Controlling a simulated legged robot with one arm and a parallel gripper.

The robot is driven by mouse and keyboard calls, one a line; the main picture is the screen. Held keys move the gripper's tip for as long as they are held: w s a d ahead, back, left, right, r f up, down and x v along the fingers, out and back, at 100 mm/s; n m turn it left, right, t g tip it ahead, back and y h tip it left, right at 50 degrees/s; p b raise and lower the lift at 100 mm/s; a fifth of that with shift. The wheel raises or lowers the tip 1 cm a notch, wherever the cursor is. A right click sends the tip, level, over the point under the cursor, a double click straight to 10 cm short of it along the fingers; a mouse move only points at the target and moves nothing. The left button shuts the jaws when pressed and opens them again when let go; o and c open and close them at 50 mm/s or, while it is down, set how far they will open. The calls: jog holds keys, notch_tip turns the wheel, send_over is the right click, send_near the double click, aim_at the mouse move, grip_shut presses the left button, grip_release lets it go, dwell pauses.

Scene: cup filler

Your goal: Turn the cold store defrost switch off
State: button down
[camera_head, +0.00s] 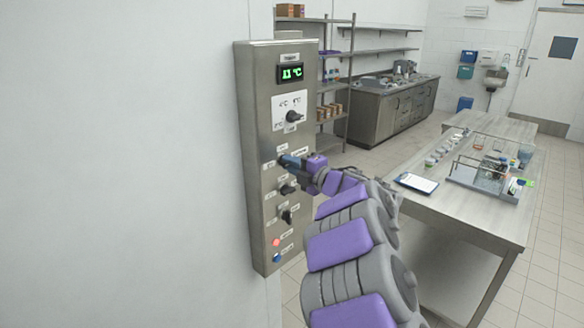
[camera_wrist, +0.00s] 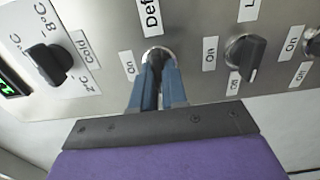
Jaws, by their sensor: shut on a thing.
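A grey metal control panel (camera_head: 262,145) is fixed to the white wall. The defrost switch (camera_wrist: 156,55) is a small dark knob under a partly cut-off "Def" label (camera_wrist: 150,17) in the wrist view. An "On" label (camera_wrist: 128,64) is on its left and an "Off" label (camera_wrist: 210,53) on its right in that view. My gripper (camera_head: 290,162) reaches the panel in the head view. Its blue fingers (camera_wrist: 156,85) are shut on the defrost switch and hide most of the knob, so its exact angle cannot be told.
A temperature dial (camera_wrist: 50,64) is left of the fingers in the wrist view. Another black knob (camera_wrist: 246,58) is close on the right. In the head view, a green display (camera_head: 291,73) is above, and a red button (camera_head: 276,242) is below. A table (camera_head: 455,210) stands at right.

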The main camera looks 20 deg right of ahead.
jog(key=shift+f, duration=0.35)
jog(key=c, duration=1.5)
grip_release()
jog(key=o, duration=0.3)
jog(key=shift+r, duration=0.15)
jog(key=shift+o, duration=0.2)
jog(key=shift+s, duration=0.15)
jog(key=p+v, duration=0.3)
jog(key=v, duration=1.4)
jog(key=shift+d+r, duration=0.1)
